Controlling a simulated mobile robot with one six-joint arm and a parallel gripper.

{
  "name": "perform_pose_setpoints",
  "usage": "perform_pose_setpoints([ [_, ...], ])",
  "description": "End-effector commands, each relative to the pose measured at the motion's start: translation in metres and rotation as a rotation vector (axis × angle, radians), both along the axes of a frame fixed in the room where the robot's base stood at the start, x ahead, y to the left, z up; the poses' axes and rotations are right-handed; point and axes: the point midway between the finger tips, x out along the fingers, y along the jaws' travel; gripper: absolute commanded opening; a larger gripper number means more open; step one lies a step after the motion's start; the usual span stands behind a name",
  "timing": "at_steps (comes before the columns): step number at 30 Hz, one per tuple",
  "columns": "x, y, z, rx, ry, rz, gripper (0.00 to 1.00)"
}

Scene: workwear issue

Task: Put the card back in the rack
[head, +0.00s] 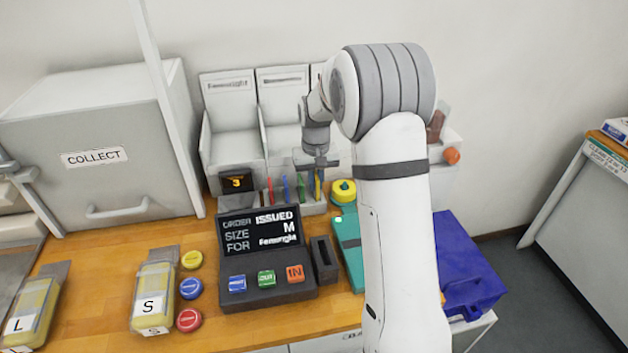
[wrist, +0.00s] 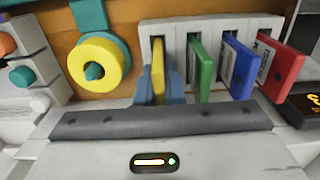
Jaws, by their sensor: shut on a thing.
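The card rack (head: 313,209) is a small pale block with upright slots at the back of the counter; it also shows in the wrist view (wrist: 177,48). Red (wrist: 283,70), blue (wrist: 241,72) and green (wrist: 200,75) cards stand in its slots. My gripper (wrist: 158,88) is shut on the yellow card (wrist: 158,62), with a finger on each side. The yellow card's far edge is at the leftmost slot in the wrist view and seems to sit in it. Its depth is hard to tell. In the head view, my gripper (head: 317,168) hangs above the rack's right end.
A yellow and teal round object (wrist: 98,65) is close beside the rack. The order console (head: 267,262) stands in front, with a dark narrow holder (head: 324,260) and a teal item (head: 351,250) beside it. White bins (head: 232,130) stand behind. A blue crate (head: 465,265) is at right.

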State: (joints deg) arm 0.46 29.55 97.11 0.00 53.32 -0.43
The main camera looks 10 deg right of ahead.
Motion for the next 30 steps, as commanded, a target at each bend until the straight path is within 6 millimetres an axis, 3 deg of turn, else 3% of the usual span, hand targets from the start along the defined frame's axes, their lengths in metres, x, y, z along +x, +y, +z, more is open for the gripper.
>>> perform_pose_setpoints([
  [22, 0.0000, -0.0001, -0.0057, 0.000, 0.000, 0.000, 0.00],
  [23, 0.0000, -0.0001, -0.0057, 0.000, 0.000, 0.000, 0.11],
  [30, 0.0000, 0.0000, -0.0057, 0.000, 0.000, 0.000, 0.31],
])
